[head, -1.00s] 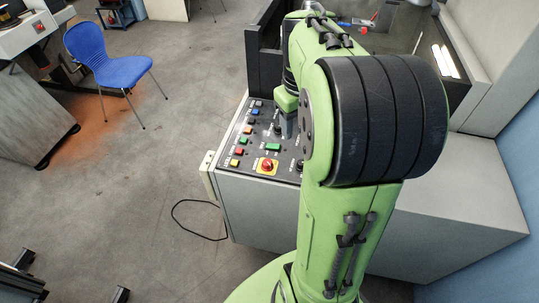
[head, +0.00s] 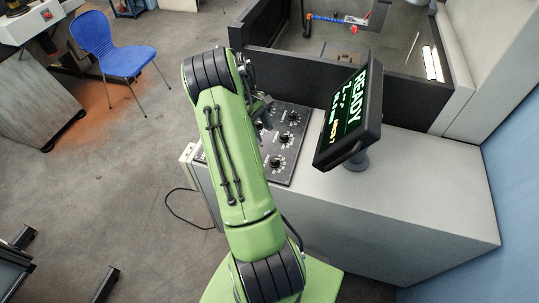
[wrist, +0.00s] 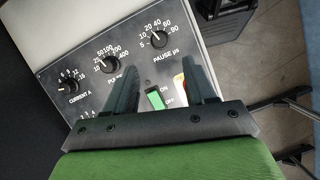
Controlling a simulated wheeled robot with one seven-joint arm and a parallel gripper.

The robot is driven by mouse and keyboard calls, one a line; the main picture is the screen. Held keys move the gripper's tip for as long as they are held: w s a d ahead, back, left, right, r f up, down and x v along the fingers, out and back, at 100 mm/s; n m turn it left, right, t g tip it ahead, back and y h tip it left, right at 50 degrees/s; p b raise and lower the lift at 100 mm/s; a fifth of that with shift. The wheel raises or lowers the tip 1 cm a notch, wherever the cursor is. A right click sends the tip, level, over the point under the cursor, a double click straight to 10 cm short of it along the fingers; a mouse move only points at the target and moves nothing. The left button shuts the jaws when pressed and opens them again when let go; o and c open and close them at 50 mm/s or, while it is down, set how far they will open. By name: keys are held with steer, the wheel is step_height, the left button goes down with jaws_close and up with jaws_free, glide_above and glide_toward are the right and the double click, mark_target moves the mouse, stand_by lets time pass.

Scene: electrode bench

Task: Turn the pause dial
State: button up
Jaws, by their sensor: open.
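The pause dial (wrist: 155,39) is a black round knob with a white scale, labelled "PAUSE µs", in the wrist view. It sits on the dark control panel (wrist: 85,48), which also shows in the head view (head: 290,159). My gripper (wrist: 163,77) is open and empty over the panel. Its two fingers are apart, and the pause dial appears beyond their tips, clear of both. A green switch (wrist: 155,99) shows between the fingers.
Two more dials, labelled current (wrist: 68,84) and pulse (wrist: 107,64), lie left of the pause dial. A red and yellow part (wrist: 181,88) is partly hidden by the right finger. A screen reading READY (head: 350,118) stands right of the panel. A dark-walled tank (head: 345,73) lies behind.

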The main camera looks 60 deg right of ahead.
mark_target(275, 159)
steer(key=x, duration=1.1)
steer(key=shift+f, duration=0.2)
steer(key=shift+c, duration=0.5)
jaws_close()
